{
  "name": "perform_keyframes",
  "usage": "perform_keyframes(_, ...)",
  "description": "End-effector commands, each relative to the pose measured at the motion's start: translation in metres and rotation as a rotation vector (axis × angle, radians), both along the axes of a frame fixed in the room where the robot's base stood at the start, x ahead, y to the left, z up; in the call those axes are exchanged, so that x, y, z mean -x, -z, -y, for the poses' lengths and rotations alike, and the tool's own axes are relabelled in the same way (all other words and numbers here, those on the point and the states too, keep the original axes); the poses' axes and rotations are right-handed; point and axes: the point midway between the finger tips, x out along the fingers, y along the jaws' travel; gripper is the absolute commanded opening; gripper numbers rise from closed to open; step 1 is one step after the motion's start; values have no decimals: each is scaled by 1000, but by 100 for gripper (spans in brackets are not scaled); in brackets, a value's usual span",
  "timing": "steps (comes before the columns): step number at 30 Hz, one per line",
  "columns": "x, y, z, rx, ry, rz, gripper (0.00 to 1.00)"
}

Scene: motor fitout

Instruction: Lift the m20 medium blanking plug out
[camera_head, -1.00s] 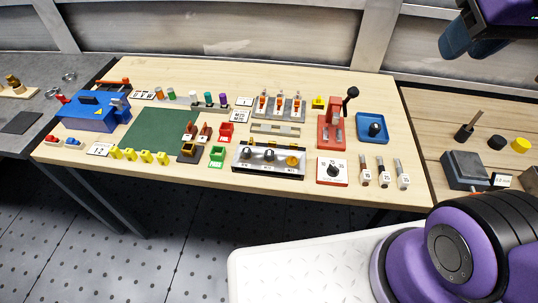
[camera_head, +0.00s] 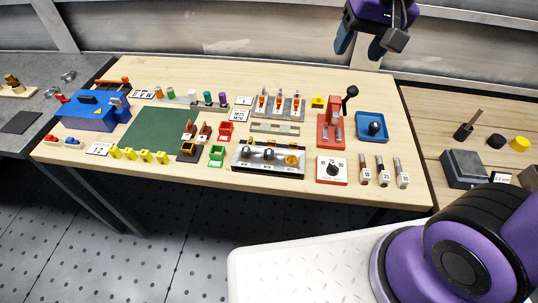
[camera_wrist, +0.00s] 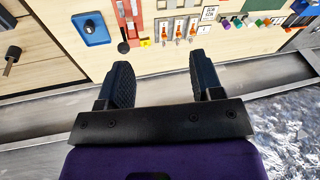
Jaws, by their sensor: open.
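A black and pale holder (camera_head: 240,167) stands at the front middle of the bench in the head view. It bears two dark round plugs, one at the left (camera_head: 246,153) and one in the middle (camera_head: 269,154), and a yellow-orange plug (camera_head: 291,160) at the right. The middle plug looks like the medium one, but the labels are too small to read. My gripper (camera_head: 360,46) is open and empty, high above the bench's back edge and far from the holder. Its two dark fingers also show apart in the wrist view (camera_wrist: 161,80), where the holder is out of view.
A red press (camera_head: 331,125) with a black lever and a blue tray (camera_head: 372,128) stand right of the holder. A red-edged dial box (camera_head: 332,171) is close to its right. Orange-handled clamps (camera_head: 279,104) stand behind it. A green mat (camera_head: 152,130) lies left.

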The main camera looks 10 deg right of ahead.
Motion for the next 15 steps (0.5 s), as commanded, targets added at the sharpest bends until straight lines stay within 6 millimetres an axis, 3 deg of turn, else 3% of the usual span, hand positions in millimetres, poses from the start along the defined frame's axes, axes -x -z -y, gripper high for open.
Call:
perform_keyframes(6,-34,50,-43,-1,35,-96,60)
perform_keyframes(15,-61,131,-102,47,101,-194,60)
